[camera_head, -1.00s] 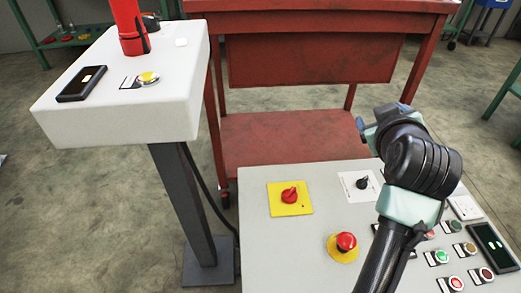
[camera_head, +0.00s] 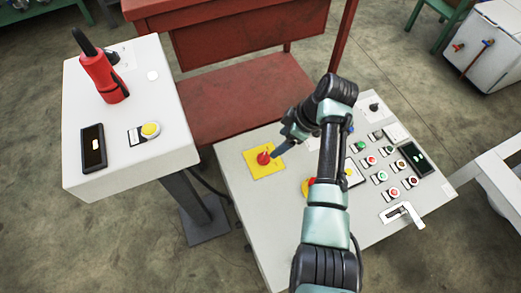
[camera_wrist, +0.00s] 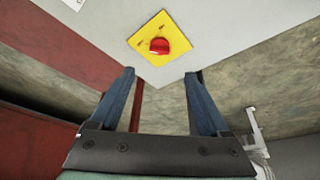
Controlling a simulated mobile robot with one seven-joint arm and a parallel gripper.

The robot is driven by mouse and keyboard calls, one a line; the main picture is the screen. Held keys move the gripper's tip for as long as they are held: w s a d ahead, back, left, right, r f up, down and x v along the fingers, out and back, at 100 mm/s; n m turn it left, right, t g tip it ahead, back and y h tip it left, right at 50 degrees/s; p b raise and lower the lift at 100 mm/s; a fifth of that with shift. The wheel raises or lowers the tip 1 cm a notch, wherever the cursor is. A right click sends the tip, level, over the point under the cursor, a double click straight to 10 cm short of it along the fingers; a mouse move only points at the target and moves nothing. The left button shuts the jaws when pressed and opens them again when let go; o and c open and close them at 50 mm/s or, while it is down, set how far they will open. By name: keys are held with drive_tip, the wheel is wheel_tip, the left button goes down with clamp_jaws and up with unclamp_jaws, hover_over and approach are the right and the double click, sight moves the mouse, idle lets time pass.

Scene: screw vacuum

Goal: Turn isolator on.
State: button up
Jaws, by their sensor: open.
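The isolator is a red rotary knob (camera_head: 263,158) on a yellow square plate (camera_head: 262,167), at the upper left of the grey control panel in the head view. In the wrist view the red knob (camera_wrist: 159,45) and its yellow plate (camera_wrist: 147,50) lie beyond the fingertips, roughly centred between them. My gripper (camera_wrist: 162,72) is open and empty, its two blue fingers apart. In the head view my gripper (camera_head: 277,152) is close beside the knob on its right; whether it touches cannot be told there.
The grey panel (camera_head: 238,197) also holds several push buttons, a dark display (camera_head: 414,158) and a black knob (camera_head: 374,107). A white pedestal box (camera_head: 115,150) with a red handheld tool (camera_head: 103,78) stands at left. A red bench (camera_head: 240,105) stands behind.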

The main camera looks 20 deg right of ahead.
sight(264, 156)
drive_tip(key=b+x, duration=0.4)
drive_tip(key=x, duration=0.7)
drive_tip(key=shift+w+b, duration=0.1)
drive_tip(key=shift+b, duration=0.2)
clamp_jaws()
